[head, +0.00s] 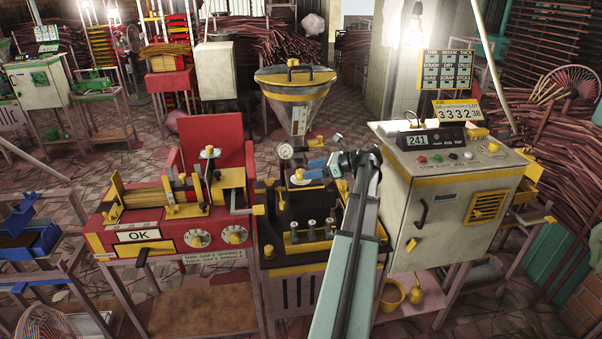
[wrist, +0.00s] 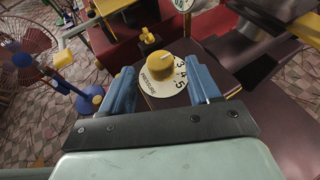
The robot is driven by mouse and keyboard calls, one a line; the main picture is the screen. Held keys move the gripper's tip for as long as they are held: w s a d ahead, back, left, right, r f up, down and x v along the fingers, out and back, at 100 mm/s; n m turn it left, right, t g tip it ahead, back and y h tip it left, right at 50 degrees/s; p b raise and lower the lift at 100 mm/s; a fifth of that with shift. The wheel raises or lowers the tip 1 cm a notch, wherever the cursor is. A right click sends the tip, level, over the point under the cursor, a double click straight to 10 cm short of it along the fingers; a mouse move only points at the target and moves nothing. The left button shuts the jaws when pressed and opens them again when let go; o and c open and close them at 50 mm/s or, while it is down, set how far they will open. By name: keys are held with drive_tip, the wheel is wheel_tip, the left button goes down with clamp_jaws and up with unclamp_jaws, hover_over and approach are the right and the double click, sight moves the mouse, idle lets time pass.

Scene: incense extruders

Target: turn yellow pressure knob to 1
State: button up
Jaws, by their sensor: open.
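The yellow pressure knob (wrist: 159,67) sits on a round white dial (wrist: 166,92) marked PRESSURE, with the numbers 3, 4 and 5 readable along its right and lower side. The knob's setting is not clear, and I cannot make out the 1. My gripper (wrist: 161,73) is open, with one blue finger on each side of the knob; contact with it is not visible. In the head view, my gripper (head: 308,168) is over the black machine top (head: 290,203), where the knob (head: 298,174) is small and partly hidden by the fingers.
A round gauge (head: 285,151) and a funnel hopper (head: 294,85) stand behind the dial. The red extruder (head: 150,226) with two white dials is to the left. A grey cabinet (head: 447,190) stands close on the right. Several metal nozzles (head: 312,228) stand in front.

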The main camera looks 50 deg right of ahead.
sight(301, 171)
drive_tip(key=shift+x, duration=2.35)
drive_tip(key=c, duration=1)
drive_tip(key=shift+o, duration=0.2)
drive_tip(key=shift+d+n+y, duration=0.1)
drive_tip(key=shift+n+y, duration=0.2)
drive_tip(key=shift+y, duration=0.1)
drive_tip(key=shift+w+n+g+y, duration=0.1)
drive_tip(key=shift+n+g+y, duration=0.6)
drive_tip(key=shift+n+y, duration=0.2)
drive_tip(key=shift+n+g+y, duration=1.4)
drive_tip(key=shift+n+y, duration=0.1)
drive_tip(key=shift+n, duration=0.3)
